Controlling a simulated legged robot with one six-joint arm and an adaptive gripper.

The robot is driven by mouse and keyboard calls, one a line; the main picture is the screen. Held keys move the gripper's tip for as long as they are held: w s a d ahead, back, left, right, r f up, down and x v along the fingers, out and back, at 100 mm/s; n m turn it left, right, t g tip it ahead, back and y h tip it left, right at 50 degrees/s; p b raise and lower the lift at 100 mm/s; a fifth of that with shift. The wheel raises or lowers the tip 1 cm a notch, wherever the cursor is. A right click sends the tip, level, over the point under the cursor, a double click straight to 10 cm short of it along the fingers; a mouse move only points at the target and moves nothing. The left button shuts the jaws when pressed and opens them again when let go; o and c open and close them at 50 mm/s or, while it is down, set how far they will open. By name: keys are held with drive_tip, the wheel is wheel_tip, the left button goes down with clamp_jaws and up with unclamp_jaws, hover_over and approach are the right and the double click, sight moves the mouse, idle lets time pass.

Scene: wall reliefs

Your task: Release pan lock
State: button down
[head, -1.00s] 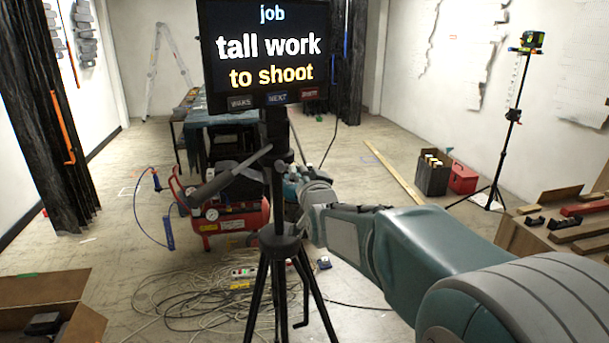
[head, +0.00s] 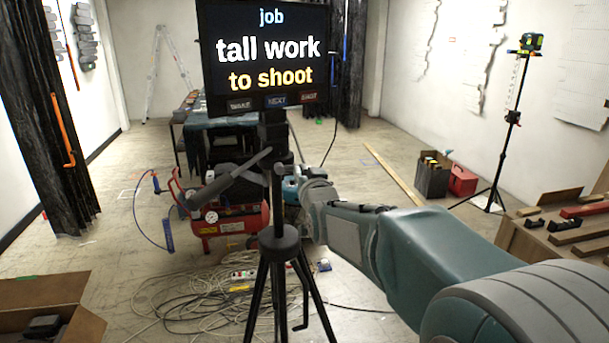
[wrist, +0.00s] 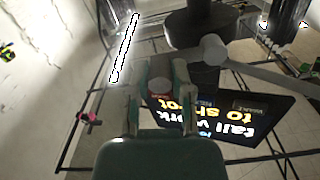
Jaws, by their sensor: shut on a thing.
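A black tripod (head: 278,240) stands upright and carries a screen (head: 265,55) reading "job tall work to shoot". A dark pan handle (head: 228,180) slants down to the left from its head; in the wrist view the handle (wrist: 265,70) runs to the right. My gripper (head: 288,188) is at the right of the tripod head, partly hidden behind the column. In the wrist view my gripper (wrist: 160,88) has its two fingers on either side of a small knob (wrist: 160,84) with a reddish face, taken as the pan lock, and is shut on it. The knob's marking is too small to read.
A red compressor (head: 230,220) and tangled cables (head: 200,290) lie on the floor around the tripod. An open cardboard box (head: 45,300) is at front left. A workbench (head: 560,235) stands at right, and a second thin tripod (head: 500,150) behind it.

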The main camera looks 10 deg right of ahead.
drive_tip(key=shift+r, duration=0.1)
drive_tip(key=c, duration=0.5)
unclamp_jaws()
drive_tip(key=shift+c, duration=0.2)
drive_tip(key=s, duration=1.2)
drive_tip(key=shift+a, duration=0.1)
drive_tip(key=s+f+n+g, duration=0.1)
drive_tip(key=s+f+g, duration=0.5)
drive_tip(key=s, duration=0.6)
drive_tip(key=s+f+n+g, duration=0.1)
drive_tip(key=s+f+g, duration=0.5)
drive_tip(key=s, duration=0.5)
drive_tip(key=shift+s+f, duration=0.4)
drive_tip(key=shift+f, duration=0.25)
